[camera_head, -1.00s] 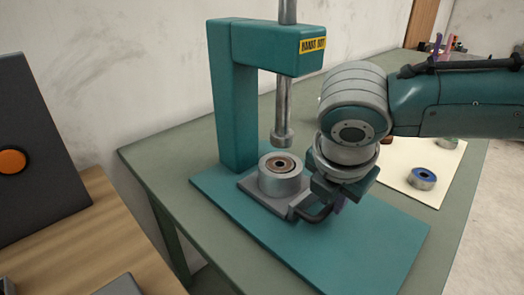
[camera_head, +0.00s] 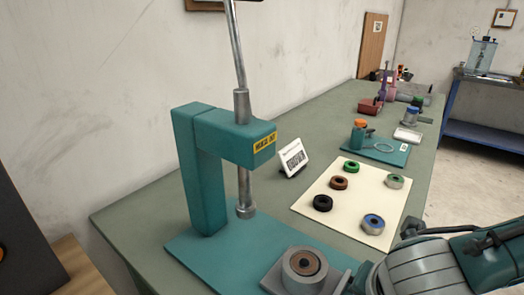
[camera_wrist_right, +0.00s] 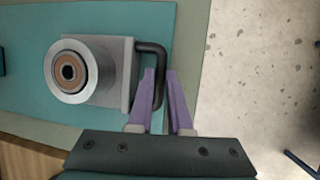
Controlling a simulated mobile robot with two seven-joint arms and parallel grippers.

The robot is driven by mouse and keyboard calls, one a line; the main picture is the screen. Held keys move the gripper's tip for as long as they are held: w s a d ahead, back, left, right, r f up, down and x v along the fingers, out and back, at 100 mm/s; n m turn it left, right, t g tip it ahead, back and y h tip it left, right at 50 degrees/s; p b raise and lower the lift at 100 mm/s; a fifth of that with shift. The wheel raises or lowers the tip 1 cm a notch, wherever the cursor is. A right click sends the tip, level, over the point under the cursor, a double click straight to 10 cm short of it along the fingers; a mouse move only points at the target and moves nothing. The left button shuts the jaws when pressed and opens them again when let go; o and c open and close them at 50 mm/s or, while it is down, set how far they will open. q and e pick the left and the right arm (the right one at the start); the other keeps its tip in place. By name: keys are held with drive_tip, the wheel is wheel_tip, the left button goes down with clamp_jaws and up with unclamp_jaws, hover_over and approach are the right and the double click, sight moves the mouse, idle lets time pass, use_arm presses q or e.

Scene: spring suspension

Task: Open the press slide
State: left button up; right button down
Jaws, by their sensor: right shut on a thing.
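The teal press (camera_head: 200,165) stands on a teal base plate with its steel ram (camera_head: 245,190) raised. The press slide (camera_head: 268,278), a grey plate carrying a steel cup (camera_head: 304,270) with a brown ring inside, sits out in front of the ram, not beneath it. In the right wrist view the slide (camera_wrist_right: 118,100) shows its black bent handle (camera_wrist_right: 150,48). My right gripper (camera_wrist_right: 161,75) has its purple fingers shut on that handle. Its fingers are hidden in the head view, where only my right arm shows. My left gripper is not in view.
A cream mat (camera_head: 345,215) with several coloured rings lies right of the press. A small white sign (camera_head: 293,158) stands behind it. Other fixtures line the green bench farther back. The base plate's front edge and the floor lie close to the gripper.

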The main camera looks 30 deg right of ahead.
drive_tip(key=c, duration=0.8)
unclamp_jaws()
drive_tip(key=shift+c, duration=0.2)
drive_tip(key=p+v, duration=0.2)
drive_tip(key=v, duration=0.8)
drive_tip(key=shift+a, duration=0.1)
